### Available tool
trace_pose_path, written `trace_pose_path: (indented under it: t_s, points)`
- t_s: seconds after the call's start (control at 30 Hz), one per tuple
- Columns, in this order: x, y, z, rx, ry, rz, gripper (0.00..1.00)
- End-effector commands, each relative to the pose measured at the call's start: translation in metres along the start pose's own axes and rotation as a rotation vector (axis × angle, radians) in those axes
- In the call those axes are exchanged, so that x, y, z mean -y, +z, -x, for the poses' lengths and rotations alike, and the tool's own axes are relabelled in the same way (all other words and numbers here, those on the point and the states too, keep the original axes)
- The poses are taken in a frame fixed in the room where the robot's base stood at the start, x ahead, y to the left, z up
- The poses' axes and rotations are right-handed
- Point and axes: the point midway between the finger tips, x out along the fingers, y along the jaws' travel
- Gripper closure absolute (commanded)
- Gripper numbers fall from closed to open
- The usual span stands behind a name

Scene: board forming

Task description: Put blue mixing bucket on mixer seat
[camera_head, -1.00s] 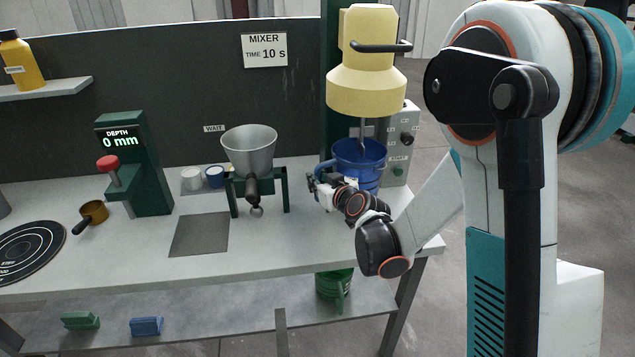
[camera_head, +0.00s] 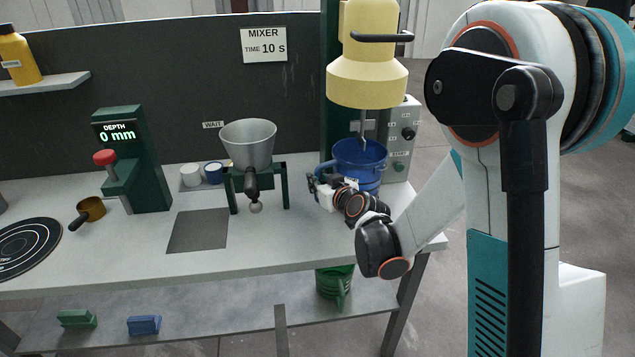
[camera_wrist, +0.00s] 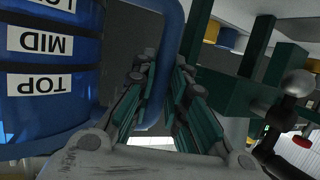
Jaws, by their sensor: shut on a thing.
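The blue mixing bucket (camera_head: 360,158) is upright under the yellow mixer head (camera_head: 367,80), with the mixer's thin shaft reaching down toward its opening. In the wrist view the bucket (camera_wrist: 50,112) fills the left side, with LOW, MID and TOP labels. My gripper (camera_head: 322,190) is at the bucket's near left side in the head view. In the wrist view my gripper (camera_wrist: 155,100) is shut on the bucket's blue handle (camera_wrist: 170,50), which runs between the fingers. The mixer seat is hidden below the bucket, so I cannot tell whether the bucket rests on it.
A grey funnel (camera_head: 247,143) on a green stand is left of the bucket. The control box (camera_head: 402,150) stands at its right. The bench (camera_head: 290,245) is clear in front of the funnel.

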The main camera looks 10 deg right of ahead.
Motion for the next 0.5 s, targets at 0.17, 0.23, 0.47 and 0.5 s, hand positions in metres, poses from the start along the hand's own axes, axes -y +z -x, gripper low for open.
trace_pose_path:
  t_s: [0.17,0.23,0.47,0.5]
  points:
    - [0.0,0.016,-0.005,-0.001,0.001,0.003,1.0]
    - [0.0,0.021,-0.007,-0.001,0.001,0.003,1.0]
    - [0.0,0.037,-0.012,-0.001,0.001,0.003,1.0]
    - [0.001,0.04,-0.013,-0.001,0.001,0.003,1.0]
